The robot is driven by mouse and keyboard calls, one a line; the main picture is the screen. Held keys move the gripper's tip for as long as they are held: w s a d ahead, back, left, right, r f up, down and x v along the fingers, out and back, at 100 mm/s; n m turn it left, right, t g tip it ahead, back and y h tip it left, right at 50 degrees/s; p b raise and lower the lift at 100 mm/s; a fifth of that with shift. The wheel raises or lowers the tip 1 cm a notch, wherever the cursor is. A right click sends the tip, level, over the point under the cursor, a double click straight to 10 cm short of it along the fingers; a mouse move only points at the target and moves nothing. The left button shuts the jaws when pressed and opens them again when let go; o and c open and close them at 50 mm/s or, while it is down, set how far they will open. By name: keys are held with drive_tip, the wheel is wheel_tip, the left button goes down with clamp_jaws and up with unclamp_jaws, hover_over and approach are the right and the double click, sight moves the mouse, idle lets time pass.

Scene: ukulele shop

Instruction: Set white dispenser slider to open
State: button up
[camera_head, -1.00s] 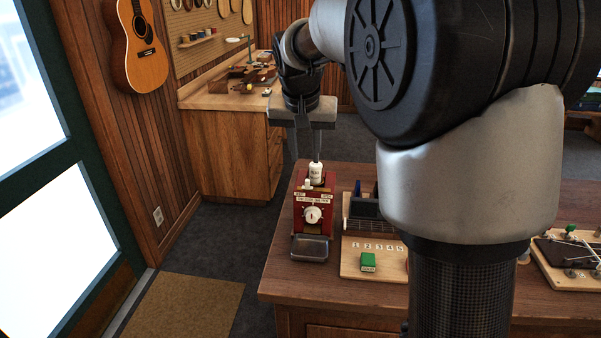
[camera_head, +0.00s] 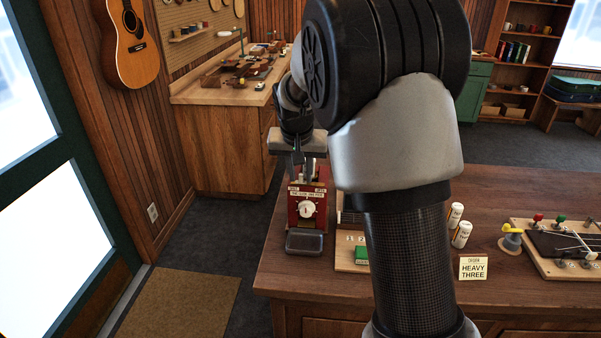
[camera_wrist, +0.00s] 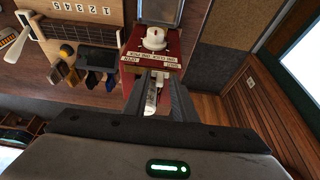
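The dispenser is a red box (camera_head: 307,213) with a white dial (camera_head: 306,209) on its front and a grey tray (camera_head: 304,243) below. In the wrist view the red box (camera_wrist: 137,63) carries an OPEN label (camera_wrist: 132,59) on the left and a SHUT label (camera_wrist: 174,68) on the right. My gripper (camera_head: 302,172) points down at the top of the dispenser. In the wrist view its two fingers (camera_wrist: 161,88) stand apart over the box, with a small white part (camera_wrist: 151,97) between them. Whether they touch it is unclear. The slider's setting is partly hidden.
A wooden board with a green block (camera_head: 361,255) lies right of the dispenser, partly behind my arm. White bottles (camera_head: 461,234), a HEAVY THREE sign (camera_head: 473,268) and a peg board (camera_head: 560,248) stand farther right. The table's left edge is close to the dispenser.

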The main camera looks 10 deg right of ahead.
sight(316, 183)
clamp_jaws()
drive_tip(key=shift+s+d+b, duration=0.15)
drive_tip(key=shift+s+d, duration=0.05)
drive_tip(key=shift+d, duration=0.45)
drive_tip(key=shift+s+d+b, duration=0.15)
drive_tip(key=shift+s+d, duration=0.1)
drive_tip(key=shift+d, duration=0.35)
drive_tip(key=shift+s+d+b, duration=0.15)
drive_tip(key=shift+s+d, duration=0.05)
drive_tip(key=shift+d, duration=0.45)
drive_tip(key=shift+o, duration=1.1)
unclamp_jaws()
drive_tip(key=shift+d, duration=0.1)
